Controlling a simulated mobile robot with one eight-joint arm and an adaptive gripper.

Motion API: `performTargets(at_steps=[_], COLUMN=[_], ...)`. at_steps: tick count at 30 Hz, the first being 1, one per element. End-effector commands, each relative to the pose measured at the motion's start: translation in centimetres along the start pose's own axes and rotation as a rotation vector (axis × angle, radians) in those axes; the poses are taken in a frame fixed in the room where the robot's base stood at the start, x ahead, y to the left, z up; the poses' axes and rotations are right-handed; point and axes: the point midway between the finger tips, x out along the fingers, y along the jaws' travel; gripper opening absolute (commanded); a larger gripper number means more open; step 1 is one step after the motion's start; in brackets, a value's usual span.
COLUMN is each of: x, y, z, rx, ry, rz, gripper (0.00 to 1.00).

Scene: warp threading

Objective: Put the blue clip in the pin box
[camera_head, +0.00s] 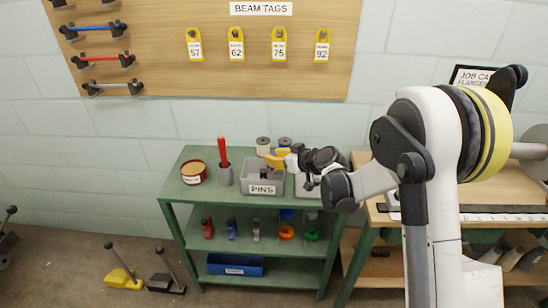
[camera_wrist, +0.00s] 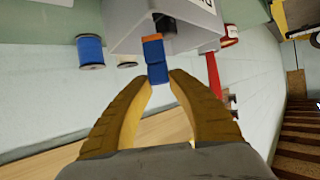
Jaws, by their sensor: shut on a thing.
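My gripper (camera_wrist: 162,80) has yellow fingers and is shut on the blue clip (camera_wrist: 157,73), which has an orange end, in the wrist view. The clip sticks out past the fingertips, in front of the pin box opening as seen there. The grey pin box (camera_head: 262,189), labelled PINS, stands on the green shelf's top; it also shows in the wrist view (camera_wrist: 125,35). In the head view my gripper (camera_head: 274,160) is over the box's back edge. The clip cannot be made out in the head view. A dark thing (camera_wrist: 163,22) shows inside the box.
Coloured clips (camera_head: 231,228) sit on the lower shelf.

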Motion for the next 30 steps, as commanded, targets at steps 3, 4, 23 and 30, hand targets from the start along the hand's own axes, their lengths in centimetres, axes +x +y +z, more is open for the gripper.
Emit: performTargets(at_steps=[3, 4, 23, 30], x=[0.1, 0.1, -4.6, -9.7], y=[0.0, 0.0, 0.1, 0.1], z=[0.3, 0.3, -0.4, -0.4], rx=[0.0, 0.0, 0.001, 0.002], ry=[0.0, 0.0, -0.001, 0.0], rz=[0.0, 0.0, 0.003, 0.003], gripper=[0.32, 0.41, 0.43, 0.43])
